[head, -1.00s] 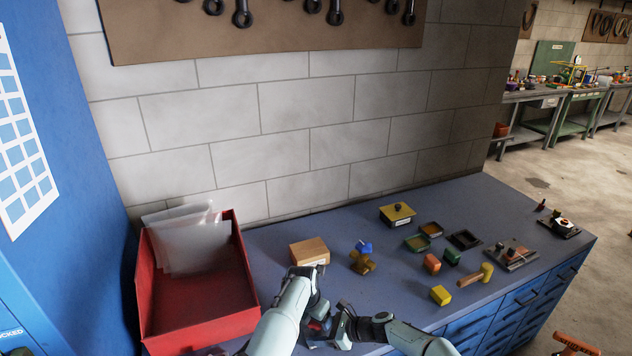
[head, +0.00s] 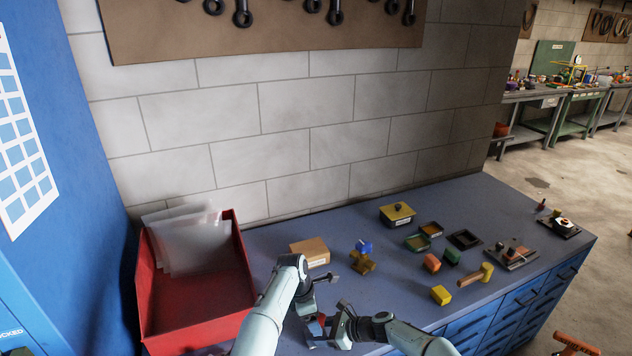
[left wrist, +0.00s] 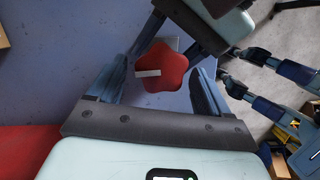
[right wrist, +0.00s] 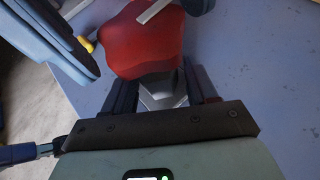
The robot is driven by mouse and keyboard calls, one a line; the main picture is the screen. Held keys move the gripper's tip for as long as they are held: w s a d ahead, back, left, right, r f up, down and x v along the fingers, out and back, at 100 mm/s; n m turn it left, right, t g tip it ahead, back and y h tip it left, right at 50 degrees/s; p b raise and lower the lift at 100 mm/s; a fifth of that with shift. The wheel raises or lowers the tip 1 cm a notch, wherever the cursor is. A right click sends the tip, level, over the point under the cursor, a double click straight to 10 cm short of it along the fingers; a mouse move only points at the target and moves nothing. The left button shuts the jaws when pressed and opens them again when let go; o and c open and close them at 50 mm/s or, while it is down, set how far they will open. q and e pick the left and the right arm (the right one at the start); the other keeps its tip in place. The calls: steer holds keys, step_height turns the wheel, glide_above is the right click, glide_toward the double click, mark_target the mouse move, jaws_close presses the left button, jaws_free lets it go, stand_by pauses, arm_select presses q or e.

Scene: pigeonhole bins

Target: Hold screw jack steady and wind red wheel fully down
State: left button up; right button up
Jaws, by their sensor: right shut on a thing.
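The screw jack stands on the blue bench, with its red wheel (head: 315,327) on top. In the left wrist view the lobed red wheel (left wrist: 163,70) carries a white strip. My left gripper (head: 319,296) is open, with its fingers on either side of the wheel in its wrist view; I cannot tell whether they touch it. My right gripper (head: 340,325) is low beside the jack. In the right wrist view it is shut on the grey jack body (right wrist: 162,92), just under the red wheel (right wrist: 143,38). The jack's base is mostly hidden.
A red bin (head: 243,295) with clear bags stands at the left. A wooden box (head: 312,250) and a brass piece with a blue top (head: 362,261) lie behind my grippers. A yellow block (head: 440,295), a mallet (head: 476,275) and small trays are to the right.

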steer(key=shift+s+d+f, duration=0.15)
steer(key=shift+d+f, duration=0.05)
steer(key=shift+f, duration=0.3)
arm_select(q)
steer(key=shift+s+r, duration=0.1)
steer(key=shift+r, duration=2.9)
arm_select(e)
steer(key=o, duration=1.2)
arm_select(q)
steer(key=s+a+r, duration=0.1)
steer(key=a, duration=0.5)
steer(key=s+a+r, duration=0.1)
steer(key=a+r, duration=0.1)
steer(key=a, duration=0.4)
steer(key=shift+s+a, duration=0.15)
steer(key=shift+s, duration=0.15)
arm_select(e)
steer(key=shift+o, duration=0.2)
steer(key=shift+r, duration=0.2)
steer(key=shift+w+a, duration=0.1)
steer(key=shift+w, duration=0.1)
